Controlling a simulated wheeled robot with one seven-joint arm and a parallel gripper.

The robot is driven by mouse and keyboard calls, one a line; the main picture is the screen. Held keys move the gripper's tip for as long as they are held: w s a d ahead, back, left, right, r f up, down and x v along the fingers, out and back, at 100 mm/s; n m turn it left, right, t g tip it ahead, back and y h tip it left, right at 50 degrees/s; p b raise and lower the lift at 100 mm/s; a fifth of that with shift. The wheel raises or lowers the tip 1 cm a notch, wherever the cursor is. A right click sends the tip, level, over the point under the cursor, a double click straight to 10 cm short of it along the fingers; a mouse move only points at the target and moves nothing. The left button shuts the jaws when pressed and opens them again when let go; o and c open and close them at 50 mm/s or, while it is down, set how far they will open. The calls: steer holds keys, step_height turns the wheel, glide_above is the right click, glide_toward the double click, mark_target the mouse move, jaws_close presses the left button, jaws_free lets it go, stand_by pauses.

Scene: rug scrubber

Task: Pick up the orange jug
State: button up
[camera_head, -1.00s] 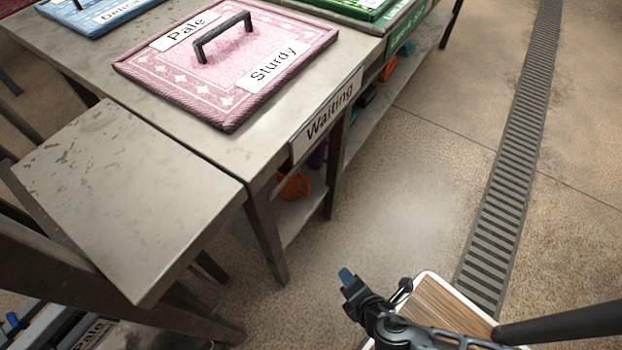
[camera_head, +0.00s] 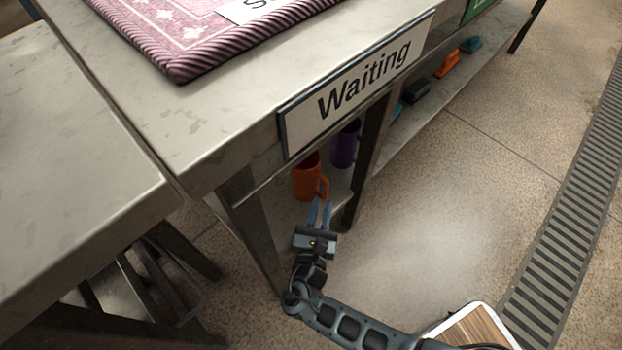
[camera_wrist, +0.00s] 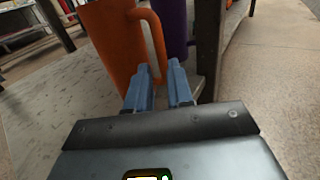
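The orange jug (camera_head: 305,178) stands on the lower shelf under the table with the "Waiting" sign. Its handle points right, toward my gripper. In the wrist view the jug (camera_wrist: 112,45) fills the upper left, with its handle beside the fingertips. My gripper (camera_head: 321,204) reaches in at the shelf's front, just short of the handle. In the wrist view its two blue fingers (camera_wrist: 160,72) are apart with a gap between them. They look open and hold nothing. Whether a fingertip touches the handle cannot be told.
A purple jug (camera_head: 346,145) stands right behind the orange one, also in the wrist view (camera_wrist: 174,25). A table leg (camera_head: 366,165) is close to the right of my gripper. The tabletop (camera_head: 190,120) overhangs the shelf. Open floor (camera_head: 440,230) lies right.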

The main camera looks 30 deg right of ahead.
mark_target(325, 195)
steer(key=b+x, duration=0.1)
steer(key=x, duration=0.4)
steer(key=shift+s, duration=0.1)
jaws_close()
